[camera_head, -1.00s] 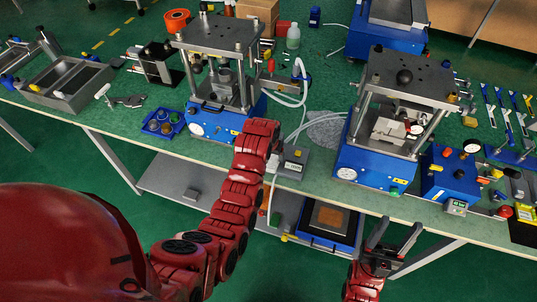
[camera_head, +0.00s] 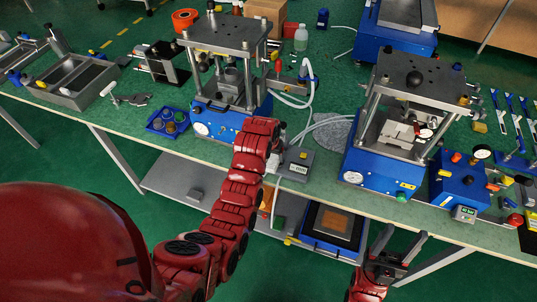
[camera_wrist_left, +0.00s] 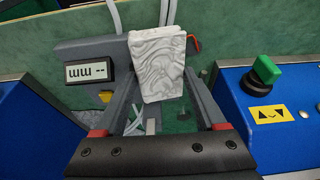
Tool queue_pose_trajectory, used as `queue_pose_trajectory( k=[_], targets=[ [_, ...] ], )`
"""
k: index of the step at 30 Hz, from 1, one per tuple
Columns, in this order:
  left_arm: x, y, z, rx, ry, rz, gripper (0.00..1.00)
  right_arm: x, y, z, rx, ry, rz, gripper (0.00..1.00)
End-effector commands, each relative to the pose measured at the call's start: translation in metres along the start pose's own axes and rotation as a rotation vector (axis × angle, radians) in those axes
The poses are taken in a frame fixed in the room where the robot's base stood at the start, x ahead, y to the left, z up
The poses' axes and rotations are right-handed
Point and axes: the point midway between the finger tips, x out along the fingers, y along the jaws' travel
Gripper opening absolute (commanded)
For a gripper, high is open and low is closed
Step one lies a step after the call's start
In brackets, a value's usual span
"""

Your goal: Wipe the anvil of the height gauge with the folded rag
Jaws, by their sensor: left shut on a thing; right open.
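A white folded rag (camera_wrist_left: 157,65) is pinched between the fingers of my left gripper (camera_wrist_left: 160,88) in the left wrist view. The grey height gauge (camera_wrist_left: 72,46), with a "mm" display, lies behind the rag; its anvil is not clearly visible there. In the head view the gauge (camera_head: 297,163) sits near the bench's front edge, just right of my left gripper (camera_head: 274,158), which the red arm mostly hides. My right gripper (camera_head: 393,247) is open and empty, in front of the bench edge at lower right.
A blue press (camera_head: 230,121) stands behind the gauge to the left and another blue press (camera_head: 382,175) to its right. A grey round mat (camera_head: 334,133) and pale hoses lie behind the gauge.

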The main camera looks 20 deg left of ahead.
Motion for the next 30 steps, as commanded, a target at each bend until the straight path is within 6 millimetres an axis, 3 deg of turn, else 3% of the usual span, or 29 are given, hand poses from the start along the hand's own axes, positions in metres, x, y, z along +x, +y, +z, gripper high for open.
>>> queue_pose_trajectory(
  k=[3, 7, 24, 30],
  targets=[
    [0.003, 0.014, 0.003, 0.003, -0.004, 0.005, 0.0, -0.003, 0.0, 0.001, 0.0, 0.0, 0.0, 0.57],
    [0.003, 0.018, 0.004, 0.002, -0.006, 0.006, 0.0, -0.003, 0.0, 0.001, 0.0, 0.0, 0.0, 0.57],
    [0.0, -0.018, 0.002, 0.001, -0.006, 0.003, 0.0, -0.012, -0.001, 0.002, 0.0, 0.0, 0.0, 0.57],
    [-0.001, -0.018, 0.001, 0.002, -0.005, 0.003, 0.0, -0.011, -0.001, 0.002, 0.0, 0.0, 0.0, 0.57]
  ],
)
